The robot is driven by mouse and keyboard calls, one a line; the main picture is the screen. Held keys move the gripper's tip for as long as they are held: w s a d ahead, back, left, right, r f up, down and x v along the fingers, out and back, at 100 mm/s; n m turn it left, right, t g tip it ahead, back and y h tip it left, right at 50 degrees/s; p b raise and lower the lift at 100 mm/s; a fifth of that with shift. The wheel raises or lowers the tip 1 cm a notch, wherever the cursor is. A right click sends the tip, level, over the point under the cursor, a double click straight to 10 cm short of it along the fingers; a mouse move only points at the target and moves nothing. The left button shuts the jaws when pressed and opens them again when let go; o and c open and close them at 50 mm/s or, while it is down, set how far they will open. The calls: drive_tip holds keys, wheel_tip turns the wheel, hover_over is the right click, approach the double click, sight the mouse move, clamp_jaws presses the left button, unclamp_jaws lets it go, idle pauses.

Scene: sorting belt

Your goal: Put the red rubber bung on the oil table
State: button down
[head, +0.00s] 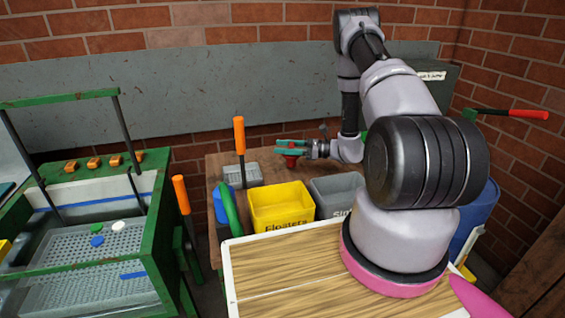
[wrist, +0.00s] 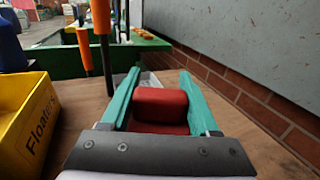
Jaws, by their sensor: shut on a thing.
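My gripper (head: 290,150) has green fingers and is shut on the red rubber bung (wrist: 160,105). In the wrist view the bung sits between the two fingers, its lower part hidden by the gripper body. In the head view the bung (head: 291,160) shows below the fingers, held above the wooden table (head: 222,165) behind the yellow bin. No label in view names the oil table, so I cannot tell which surface it is.
A yellow "Floaters" bin (head: 281,207), a grey bin (head: 335,193) and a small grey basket (head: 242,174) stand on the wooden table. An orange-handled lever (head: 239,136) rises near the basket. A green-framed tank (head: 95,240) with discs stands left. The brick wall is close behind.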

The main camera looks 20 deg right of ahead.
drive_tip(key=shift+f, duration=2.2)
drive_tip(key=shift+f, duration=0.2)
drive_tip(key=shift+c, duration=0.6)
unclamp_jaws()
drive_tip(key=shift+r, duration=0.1)
